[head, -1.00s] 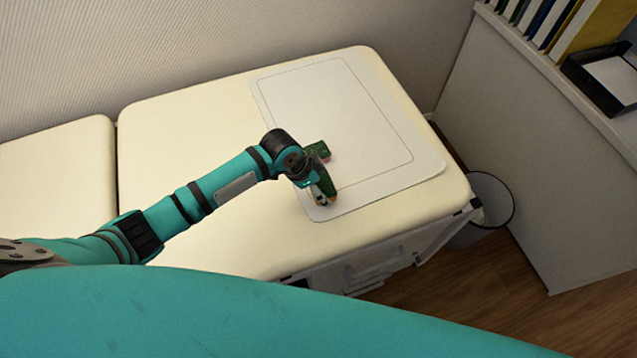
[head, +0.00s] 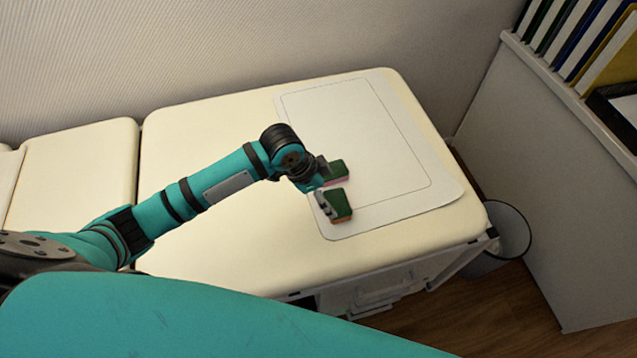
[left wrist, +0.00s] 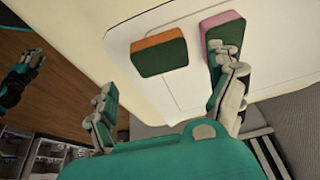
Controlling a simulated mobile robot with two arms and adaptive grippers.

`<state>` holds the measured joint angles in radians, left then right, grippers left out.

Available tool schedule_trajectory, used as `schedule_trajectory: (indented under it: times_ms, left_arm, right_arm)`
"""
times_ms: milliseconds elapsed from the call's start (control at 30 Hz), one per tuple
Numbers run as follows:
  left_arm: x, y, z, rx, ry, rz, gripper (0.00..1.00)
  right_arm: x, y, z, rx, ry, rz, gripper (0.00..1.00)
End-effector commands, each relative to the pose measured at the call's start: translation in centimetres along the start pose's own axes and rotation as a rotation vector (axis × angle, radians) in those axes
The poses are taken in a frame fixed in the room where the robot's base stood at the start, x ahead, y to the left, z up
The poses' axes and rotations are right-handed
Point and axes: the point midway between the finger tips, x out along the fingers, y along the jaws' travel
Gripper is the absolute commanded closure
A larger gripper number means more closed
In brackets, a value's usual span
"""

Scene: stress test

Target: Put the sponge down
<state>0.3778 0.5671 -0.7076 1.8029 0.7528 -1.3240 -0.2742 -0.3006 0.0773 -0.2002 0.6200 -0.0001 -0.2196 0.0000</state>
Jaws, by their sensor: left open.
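Two sponges lie near the left edge of the pale mat (head: 385,185). One is green and orange (head: 342,203), and it also shows in the left wrist view (left wrist: 160,57). The other is green and pink (head: 335,171) and lies just farther back; it shows in the left wrist view (left wrist: 222,35) too. My left gripper (head: 324,187) is open beside them, its fingers spread wide, with nothing gripped. One finger appears close against the green-and-pink sponge; I cannot tell whether it touches. At the left of the left wrist view is what looks like my right gripper (left wrist: 32,58), small and dark.
The mat lies on a cream padded couch (head: 220,235), with bare padding left of the mat. A waste bin (head: 500,240) stands beyond the couch's right end. A shelf with binders (head: 565,40) and a dark tray (head: 615,115) is at the right.

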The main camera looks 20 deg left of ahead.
Motion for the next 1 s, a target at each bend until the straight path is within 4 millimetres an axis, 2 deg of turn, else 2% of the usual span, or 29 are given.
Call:
schedule_trajectory:
  times_ms: [100, 300, 1000]
  left_arm:
    - [-2.2, -0.1, 0.0, 0.002, 0.001, -0.003, 0.09]
    - [-4.1, 0.0, 0.0, 0.001, 0.000, -0.001, 0.09]
    - [-4.3, 0.0, 0.0, 0.000, 0.000, 0.000, 0.09]
  right_arm:
    - [-0.1, 0.1, 0.0, 0.000, 0.000, 0.001, 0.71]
    - [-0.1, 0.2, 0.0, 0.000, 0.000, 0.002, 0.71]
    - [-0.1, 0.4, -0.1, -0.001, 0.001, 0.005, 0.71]
